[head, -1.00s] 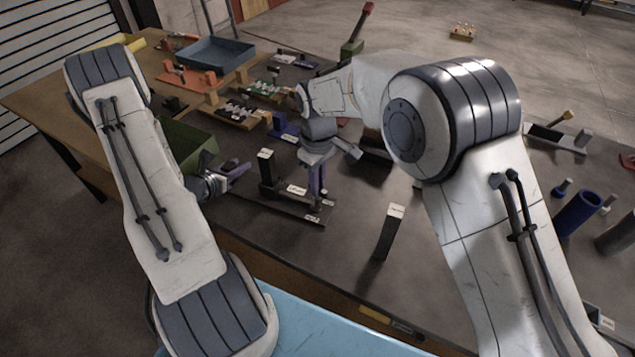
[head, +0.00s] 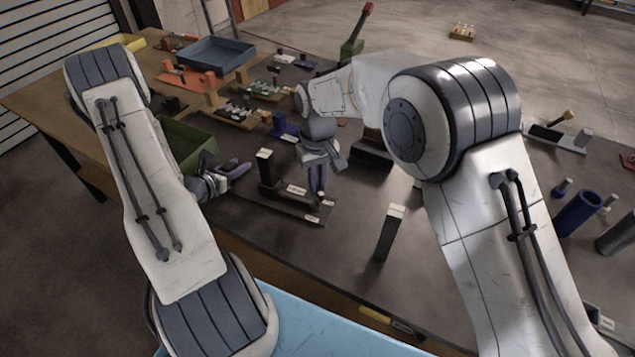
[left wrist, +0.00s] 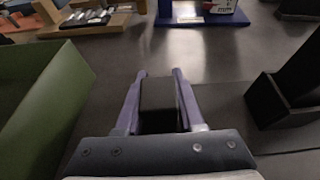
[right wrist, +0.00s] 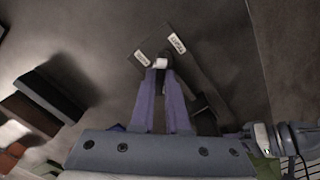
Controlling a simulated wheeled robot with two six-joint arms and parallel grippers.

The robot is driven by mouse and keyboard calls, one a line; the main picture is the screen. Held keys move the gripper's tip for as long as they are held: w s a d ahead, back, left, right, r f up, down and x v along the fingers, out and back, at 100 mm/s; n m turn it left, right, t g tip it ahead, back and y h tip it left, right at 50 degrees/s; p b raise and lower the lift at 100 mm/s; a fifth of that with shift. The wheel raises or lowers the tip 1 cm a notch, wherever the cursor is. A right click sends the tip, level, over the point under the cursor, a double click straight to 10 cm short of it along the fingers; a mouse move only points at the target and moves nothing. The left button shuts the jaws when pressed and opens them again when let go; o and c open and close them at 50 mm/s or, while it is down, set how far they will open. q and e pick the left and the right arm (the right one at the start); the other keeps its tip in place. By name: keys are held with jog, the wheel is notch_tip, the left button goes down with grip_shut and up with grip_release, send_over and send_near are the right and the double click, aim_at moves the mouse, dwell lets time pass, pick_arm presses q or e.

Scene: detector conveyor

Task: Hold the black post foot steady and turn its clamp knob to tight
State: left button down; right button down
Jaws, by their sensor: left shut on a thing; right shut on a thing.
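The black post foot is a long dark base plate (head: 290,204) with white labels and an upright black block (head: 266,170) at its left end. My right gripper (head: 320,192) points down at the plate's right end. In the right wrist view its fingertips (right wrist: 160,72) are shut on the small pale-topped clamp knob (right wrist: 160,62), between two labels. My left gripper (head: 240,171) is low, left of the upright block. In the left wrist view its purple fingers (left wrist: 160,88) are shut on a dark block (left wrist: 158,97); whether this joins the foot is unclear.
A green bin (head: 187,144) stands behind my left gripper. A separate black post (head: 389,232) with a pale top stands right of the foot. A blue tray (head: 216,54) lies at the back. Bare table lies between the foot and the separate post.

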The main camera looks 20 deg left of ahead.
aim_at(318, 187)
jog(key=c, duration=0.9)
grip_release()
notch_tip(318, 187, up, 12)
